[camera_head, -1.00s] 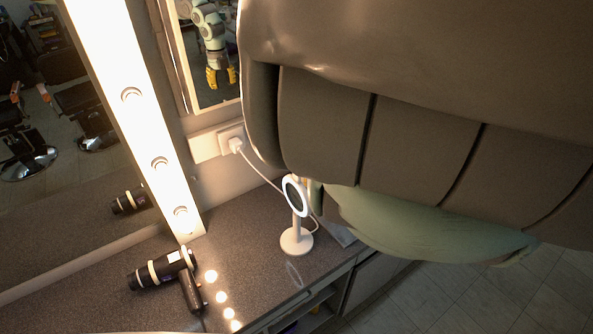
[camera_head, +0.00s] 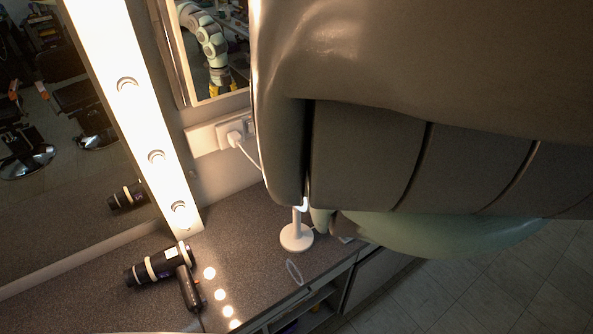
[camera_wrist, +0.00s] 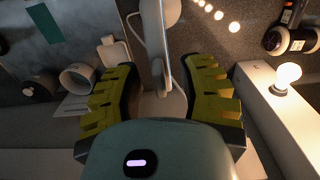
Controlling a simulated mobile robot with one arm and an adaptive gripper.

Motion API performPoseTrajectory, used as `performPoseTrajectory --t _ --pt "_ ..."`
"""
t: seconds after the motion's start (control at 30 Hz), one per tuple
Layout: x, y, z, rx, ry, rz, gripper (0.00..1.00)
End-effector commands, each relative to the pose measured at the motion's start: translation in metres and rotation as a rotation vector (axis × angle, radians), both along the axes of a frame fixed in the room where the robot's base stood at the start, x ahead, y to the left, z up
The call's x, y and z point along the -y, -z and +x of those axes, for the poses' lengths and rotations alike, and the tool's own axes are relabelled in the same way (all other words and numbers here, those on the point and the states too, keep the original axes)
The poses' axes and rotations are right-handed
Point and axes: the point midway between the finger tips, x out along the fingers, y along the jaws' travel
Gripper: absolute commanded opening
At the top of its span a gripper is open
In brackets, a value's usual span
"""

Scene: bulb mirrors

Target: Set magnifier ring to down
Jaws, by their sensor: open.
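The magnifier's white round base (camera_head: 296,238) and thin upright stem stand on the grey counter in the head view. Its ring (camera_head: 303,204) is almost all hidden behind my arm; only a small bright lower part shows, so its tilt cannot be told there. In the wrist view the white stem (camera_wrist: 153,38) runs down between my gripper's yellow fingers, and a pale part, probably the ring, lies between them near the palm. My gripper (camera_wrist: 163,66) is open, one finger on each side, with gaps visible. The fingers show in the head view only as a mirror reflection.
A black hair dryer (camera_head: 160,266) lies on the counter left of the magnifier. A lit bulb strip (camera_head: 140,120) borders the mirror. A wall socket (camera_head: 228,131) holds a plug with a white cable. The counter's front edge is close to the base.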

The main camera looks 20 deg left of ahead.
Motion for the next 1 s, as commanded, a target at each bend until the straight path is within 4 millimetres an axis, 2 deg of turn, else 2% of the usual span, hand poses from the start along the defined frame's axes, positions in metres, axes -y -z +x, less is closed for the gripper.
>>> performPoseTrajectory --t 0.17,0.2,0.6,1.0 --pt "0.0 -0.0005 0.0001 0.001 0.0 0.001 0.39" --pt "0.0 -0.0005 0.0001 0.001 0.0 0.001 0.42" --pt "0.0001 -0.0005 0.0003 0.001 0.001 0.001 0.01" --pt "-0.0001 -0.0002 0.0002 0.001 0.001 0.001 0.0"
